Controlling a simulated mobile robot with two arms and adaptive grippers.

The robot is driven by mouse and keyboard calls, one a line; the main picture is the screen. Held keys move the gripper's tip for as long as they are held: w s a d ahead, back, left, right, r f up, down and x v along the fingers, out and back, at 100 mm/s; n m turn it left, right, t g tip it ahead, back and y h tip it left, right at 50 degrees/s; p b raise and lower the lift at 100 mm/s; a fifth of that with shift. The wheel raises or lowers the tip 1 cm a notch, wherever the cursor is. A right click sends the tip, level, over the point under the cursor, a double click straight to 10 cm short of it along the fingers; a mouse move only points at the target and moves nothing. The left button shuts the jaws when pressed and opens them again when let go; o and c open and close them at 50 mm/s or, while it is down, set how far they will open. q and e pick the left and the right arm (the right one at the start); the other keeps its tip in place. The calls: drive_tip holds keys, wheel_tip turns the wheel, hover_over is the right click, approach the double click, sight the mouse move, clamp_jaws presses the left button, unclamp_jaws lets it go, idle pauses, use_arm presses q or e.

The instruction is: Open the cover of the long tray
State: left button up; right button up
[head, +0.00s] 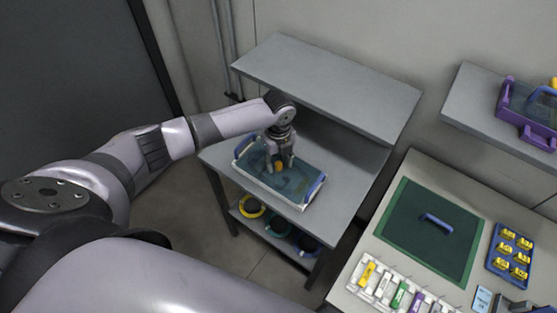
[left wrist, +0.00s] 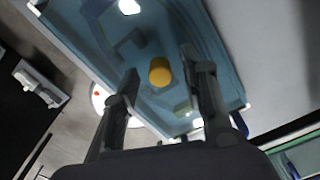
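The long tray (head: 301,207) is white-rimmed with blue end handles and stands on the grey table. Its cover (head: 298,188) is translucent blue with a round yellow knob (head: 279,166) in the middle. The cover lies flat on the tray. My left gripper (head: 281,163) points down over the knob. In the left wrist view its two fingers are apart, with the knob (left wrist: 160,71) showing between the fingertips over the blue cover (left wrist: 165,25). I cannot tell whether a finger touches the knob. My right gripper is not in view.
A grey shelf (head: 330,85) overhangs behind the tray. Spools (head: 251,206) sit on the lower shelf. On the right bench are a green mat (head: 410,245) with a blue handle (head: 436,222), a blue tray of yellow pieces (head: 494,261) and a rack (head: 352,290). A purple case (head: 525,133) stands upper right.

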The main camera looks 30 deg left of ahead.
use_arm(q)
drive_tip(key=shift+c, duration=0.2)
clamp_jaws()
idle(0.6)
